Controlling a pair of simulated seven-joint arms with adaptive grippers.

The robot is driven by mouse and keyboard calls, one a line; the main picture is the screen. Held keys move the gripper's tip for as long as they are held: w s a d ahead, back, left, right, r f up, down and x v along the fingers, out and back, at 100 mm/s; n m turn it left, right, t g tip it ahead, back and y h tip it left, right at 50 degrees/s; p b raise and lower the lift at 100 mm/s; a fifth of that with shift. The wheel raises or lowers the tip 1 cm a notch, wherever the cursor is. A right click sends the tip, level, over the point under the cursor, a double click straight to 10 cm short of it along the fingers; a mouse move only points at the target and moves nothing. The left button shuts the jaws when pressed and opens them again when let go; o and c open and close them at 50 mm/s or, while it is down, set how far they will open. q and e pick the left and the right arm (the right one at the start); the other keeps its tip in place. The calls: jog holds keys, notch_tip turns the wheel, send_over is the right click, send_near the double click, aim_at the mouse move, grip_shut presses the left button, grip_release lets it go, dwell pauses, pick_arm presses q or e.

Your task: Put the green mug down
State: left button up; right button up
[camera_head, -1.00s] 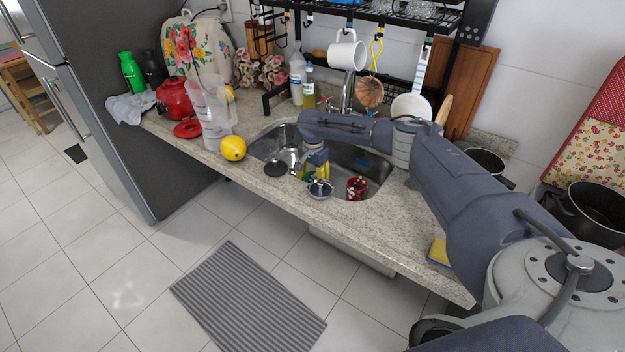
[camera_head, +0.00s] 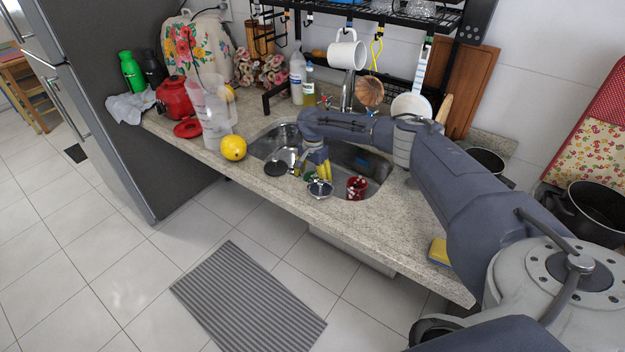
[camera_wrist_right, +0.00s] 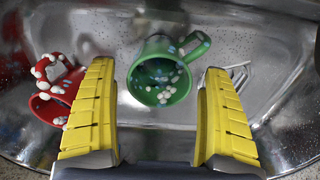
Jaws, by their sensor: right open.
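The green mug (camera_wrist_right: 160,70) is in the metal sink (camera_wrist_right: 260,50) in the right wrist view. Its mouth faces the camera, its handle points up and right, and white dots show inside. In the head view only a small green part (camera_head: 310,176) shows beside my fingers. My right gripper (camera_wrist_right: 157,78) is open, with its yellow fingers on either side of the mug and visible gaps between. It also shows low over the sink in the head view (camera_head: 322,172). My left gripper is not in view.
A red mug with white dots (camera_wrist_right: 55,90) lies left of the fingers; it is also in the sink in the head view (camera_head: 356,187).

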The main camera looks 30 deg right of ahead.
notch_tip(320, 180, up, 12)
jog(key=shift+f, duration=0.2)
jog(key=shift+d, duration=0.1)
dwell(0.5)
